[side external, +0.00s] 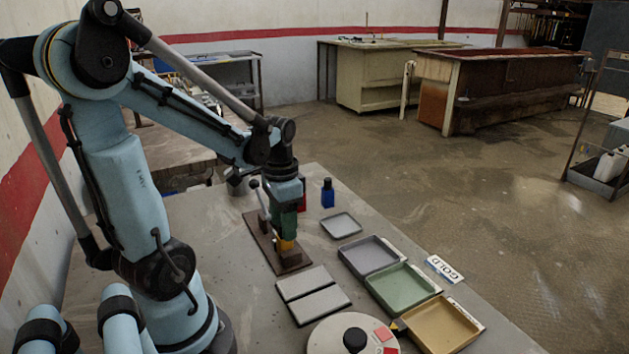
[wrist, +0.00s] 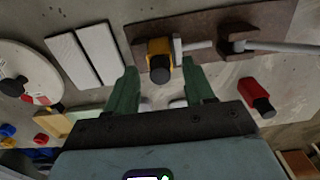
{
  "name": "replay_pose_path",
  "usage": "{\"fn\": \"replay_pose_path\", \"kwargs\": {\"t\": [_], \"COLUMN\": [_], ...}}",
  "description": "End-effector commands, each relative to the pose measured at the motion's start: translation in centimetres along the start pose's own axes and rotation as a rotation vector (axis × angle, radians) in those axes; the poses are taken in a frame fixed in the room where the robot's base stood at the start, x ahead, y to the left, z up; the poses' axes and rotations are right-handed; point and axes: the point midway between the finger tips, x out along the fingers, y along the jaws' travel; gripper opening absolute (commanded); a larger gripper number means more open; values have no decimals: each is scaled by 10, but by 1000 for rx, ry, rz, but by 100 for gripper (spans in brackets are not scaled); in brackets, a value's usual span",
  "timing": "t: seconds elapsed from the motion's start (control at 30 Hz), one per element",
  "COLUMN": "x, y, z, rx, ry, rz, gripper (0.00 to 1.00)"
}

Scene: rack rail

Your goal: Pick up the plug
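A yellow block with a black top (wrist: 160,62), which I take to be the plug, stands on a dark brown base plate (wrist: 212,22). In the side view the yellow block (side external: 286,244) shows just below my gripper (side external: 288,234), on the brown plate (side external: 294,262). My gripper (wrist: 159,72) has two green fingers, apart, with the yellow block between their tips in the wrist picture. I see no firm grip on it. Whether a finger touches it, I cannot tell. A grey lever rod (wrist: 198,45) lies beside the block.
A red bottle (wrist: 256,95) and a blue bottle (side external: 328,193) stand near the plate. Two grey slabs (side external: 319,305), a small tray (side external: 341,225), grey, green (side external: 402,287) and tan trays, and a white disc (side external: 325,338) with a black knob lie around it.

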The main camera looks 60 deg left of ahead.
Motion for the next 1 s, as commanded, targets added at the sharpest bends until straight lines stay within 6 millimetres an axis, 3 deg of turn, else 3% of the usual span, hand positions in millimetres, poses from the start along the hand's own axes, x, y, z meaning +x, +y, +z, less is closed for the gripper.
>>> {"fn": "replay_pose_path", "kwargs": {"t": [0.03,0.33,0.77,1.0], "x": [0,0,-2,-17], "y": [0,0,0,0], "z": [0,0,0,0], "rx": [0,0,0,0], "ry": [0,0,0,0], "rz": [0,0,0,0], "gripper": [47,1,0,0]}}
